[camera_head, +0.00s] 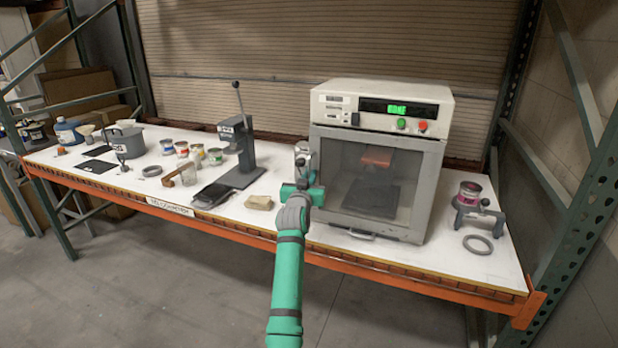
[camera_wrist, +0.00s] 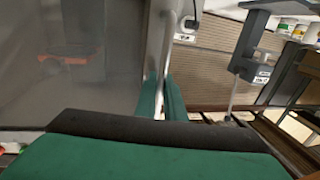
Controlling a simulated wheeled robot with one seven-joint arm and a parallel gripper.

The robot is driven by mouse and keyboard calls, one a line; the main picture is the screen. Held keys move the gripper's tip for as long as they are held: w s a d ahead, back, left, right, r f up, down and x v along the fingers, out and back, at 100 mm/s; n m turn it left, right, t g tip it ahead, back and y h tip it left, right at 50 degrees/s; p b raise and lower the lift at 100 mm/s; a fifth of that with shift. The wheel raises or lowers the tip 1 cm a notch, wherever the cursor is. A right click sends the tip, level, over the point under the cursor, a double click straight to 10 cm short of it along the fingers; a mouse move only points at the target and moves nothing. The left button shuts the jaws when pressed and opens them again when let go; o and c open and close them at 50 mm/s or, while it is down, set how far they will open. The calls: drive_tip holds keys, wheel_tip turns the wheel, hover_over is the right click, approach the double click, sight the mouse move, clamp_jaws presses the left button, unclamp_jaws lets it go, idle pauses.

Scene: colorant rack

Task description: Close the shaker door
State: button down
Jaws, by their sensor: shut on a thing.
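The shaker (camera_head: 385,92) is a white box on the bench with a lit green display. Its door (camera_head: 425,190) has a grey frame and a dark window. The door lies across the front opening; I cannot tell if it is fully flush. My gripper (camera_head: 303,186) is at the door's left edge. In the wrist view, my gripper (camera_wrist: 163,96) has its green fingers close together around a pale upright part at the door's edge, beside the window (camera_wrist: 65,65). An orange-red part and a dark platform show through the glass.
A dispenser press (camera_head: 238,140), a tan block (camera_head: 258,202) and several paint cans stand left of the shaker. The orange bench edge (camera_head: 400,284) runs in front.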

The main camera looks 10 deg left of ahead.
drive_tip(key=shift+d, duration=0.1)
drive_tip(key=c, duration=2.1)
unclamp_jaws()
drive_tip(key=shift+s, duration=0.1)
drive_tip(key=s, duration=0.7)
drive_tip(key=s+a, duration=0.1)
drive_tip(key=s, duration=0.2)
drive_tip(key=shift+s, duration=0.3)
